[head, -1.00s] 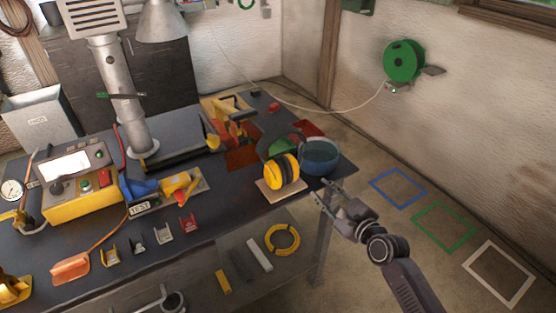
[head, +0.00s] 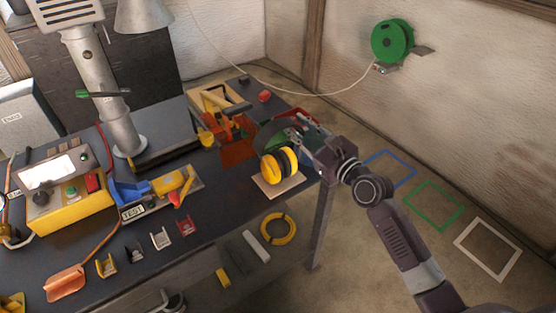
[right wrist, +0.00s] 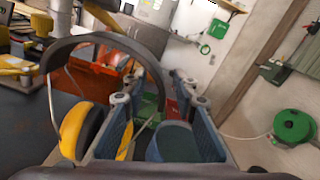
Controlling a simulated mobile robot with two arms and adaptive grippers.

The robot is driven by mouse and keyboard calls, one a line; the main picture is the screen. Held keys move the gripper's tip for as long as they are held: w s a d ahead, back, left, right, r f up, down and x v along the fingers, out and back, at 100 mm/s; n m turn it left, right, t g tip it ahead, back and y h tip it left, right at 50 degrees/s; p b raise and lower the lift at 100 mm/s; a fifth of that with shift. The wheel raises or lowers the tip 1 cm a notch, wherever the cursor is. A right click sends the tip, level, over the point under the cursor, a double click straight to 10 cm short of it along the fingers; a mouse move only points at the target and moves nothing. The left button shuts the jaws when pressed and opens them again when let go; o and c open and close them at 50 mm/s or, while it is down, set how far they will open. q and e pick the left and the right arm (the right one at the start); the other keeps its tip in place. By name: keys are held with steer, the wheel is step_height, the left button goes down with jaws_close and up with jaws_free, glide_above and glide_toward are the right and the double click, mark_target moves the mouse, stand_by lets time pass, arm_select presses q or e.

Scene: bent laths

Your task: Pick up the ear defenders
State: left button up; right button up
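The ear defenders (head: 279,164), with yellow cups and a dark headband, stand on a small light board (head: 278,186) near the bench's right corner. My right gripper (head: 301,131) is just to their right and above, fingers apart. In the right wrist view, the headband (right wrist: 92,40) arches across the left side, close to the camera. A yellow cup (right wrist: 80,127) lies left of the left finger. Whether the left finger touches the ear defenders, I cannot tell. My left gripper is not in view.
The dark bench (head: 215,190) carries a yellow test unit (head: 70,207), a lamp column and several coloured brackets. A red-and-green tray area lies behind the ear defenders. A green reel (head: 392,42) hangs on the wall. Blue, green and white frames mark clear floor at right.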

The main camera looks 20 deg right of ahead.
steer(key=shift+x, duration=2.25)
steer(key=shift+w+f, duration=0.2)
steer(key=shift+w, duration=0.2)
steer(key=shift+w+a, duration=0.1)
steer(key=shift+w, duration=0.05)
steer(key=shift+c, duration=0.7)
steer(key=c, duration=0.5)
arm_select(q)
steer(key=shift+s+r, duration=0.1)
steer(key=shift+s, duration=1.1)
arm_select(e)
jaws_close()
